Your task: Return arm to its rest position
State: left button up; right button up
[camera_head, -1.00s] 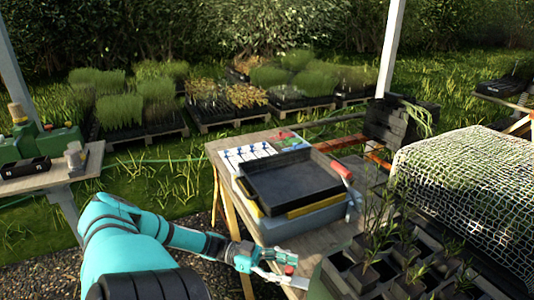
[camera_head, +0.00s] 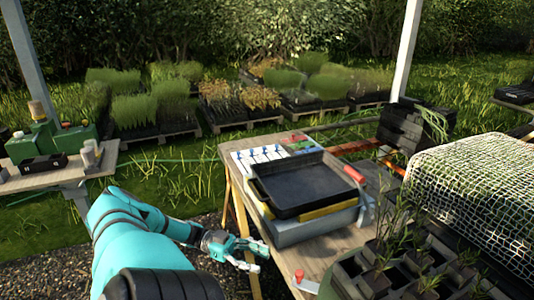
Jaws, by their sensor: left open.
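My left arm, in a turquoise sleeve, comes in from the bottom left. My left gripper (camera_head: 259,257) is open, with nothing seen between its fingers. It is at the left edge of the wooden table (camera_head: 312,262), left of and apart from a small red-topped piece with a white flat part (camera_head: 306,285). My right gripper is not in view.
A black tray (camera_head: 300,187) sits on a grey box on the table, with a red-ended tool (camera_head: 354,174) beside it. Dark pots with seedlings (camera_head: 377,279) and a netted cover (camera_head: 480,185) stand at right.

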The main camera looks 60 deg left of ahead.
pick_arm(q)
notch_tip(320, 180, down, 18)
jog(key=s+a+n+t+y+p, duration=0.1)
jog(key=a+n+t+y, duration=0.1)
jog(key=n+y, duration=0.5)
jog(key=s+d+f+n+g+y+p, duration=0.1)
jog(key=s+d+f+g+y, duration=0.2)
jog(key=f, duration=0.5)
jog(key=s+d+f+g+y, duration=0.1)
jog(key=s+d+f+y, duration=0.3)
jog(key=f, duration=0.5)
jog(key=s+d+f+g, duration=0.4)
jog(key=s+d+f, duration=0.1)
jog(key=d, duration=0.6)
jog(key=s+d+f+g+p, duration=0.1)
jog(key=s+d+f+g, duration=0.2)
jog(key=s+d+f, duration=0.3)
jog(key=s+d, duration=0.2)
jog(key=d, duration=0.2)
jog(key=shift+s+d+g, duration=0.25)
jog(key=shift+d+g, duration=0.1)
jog(key=shift+g, duration=0.05)
